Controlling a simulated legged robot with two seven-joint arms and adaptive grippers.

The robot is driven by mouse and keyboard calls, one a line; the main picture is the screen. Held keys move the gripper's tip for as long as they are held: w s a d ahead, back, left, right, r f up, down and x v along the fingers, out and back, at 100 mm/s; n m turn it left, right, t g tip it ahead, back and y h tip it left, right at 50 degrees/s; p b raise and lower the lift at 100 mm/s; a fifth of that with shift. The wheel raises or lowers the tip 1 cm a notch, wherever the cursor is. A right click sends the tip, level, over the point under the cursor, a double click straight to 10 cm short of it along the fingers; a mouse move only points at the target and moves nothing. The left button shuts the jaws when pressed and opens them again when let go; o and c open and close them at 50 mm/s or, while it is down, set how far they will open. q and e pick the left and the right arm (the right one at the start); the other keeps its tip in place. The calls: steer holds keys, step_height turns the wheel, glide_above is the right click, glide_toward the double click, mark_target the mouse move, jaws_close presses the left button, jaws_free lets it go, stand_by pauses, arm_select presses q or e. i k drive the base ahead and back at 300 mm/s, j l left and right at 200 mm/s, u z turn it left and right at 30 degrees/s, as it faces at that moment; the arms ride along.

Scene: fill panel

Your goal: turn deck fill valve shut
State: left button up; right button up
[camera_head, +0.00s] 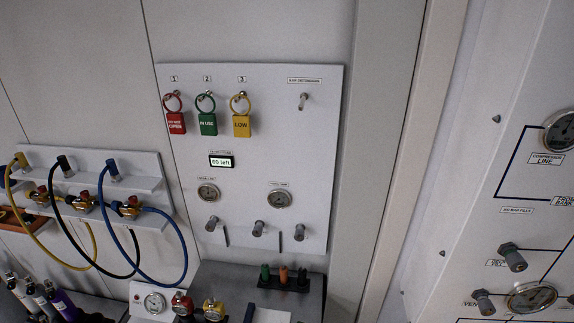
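Neither of my grippers is in view. I cannot tell from the small labels which valve is the deck fill valve. The white wall panel (255,160) in the middle has three grey valve knobs in a row near its bottom: a left knob (212,223), a middle knob (259,228) and a right knob (299,232). On the right, a second white panel (470,215) carries a dark grey knob (513,258) beside a small label and a lower knob (484,300). Whether any of these valves is open or shut cannot be seen.
Red (176,122), green (208,123) and yellow (241,125) tags hang on hooks. Gauges (280,198) sit above the knobs. Hoses (185,245) loop from a shelf at left. A bench (300,300) with small items stands below. A post (405,150) separates the panels.

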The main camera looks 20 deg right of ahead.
mark_target(515, 263)
steer(key=z, duration=0.4)
steer(key=k+l+z, duration=0.1)
steer(key=z, duration=0.3)
steer(key=l+z, duration=0.2)
steer(key=z, duration=0.25)
steer(key=l+z, duration=0.1)
steer(key=z, duration=0.3)
steer(key=l+z, duration=0.15)
steer(key=z, duration=0.25)
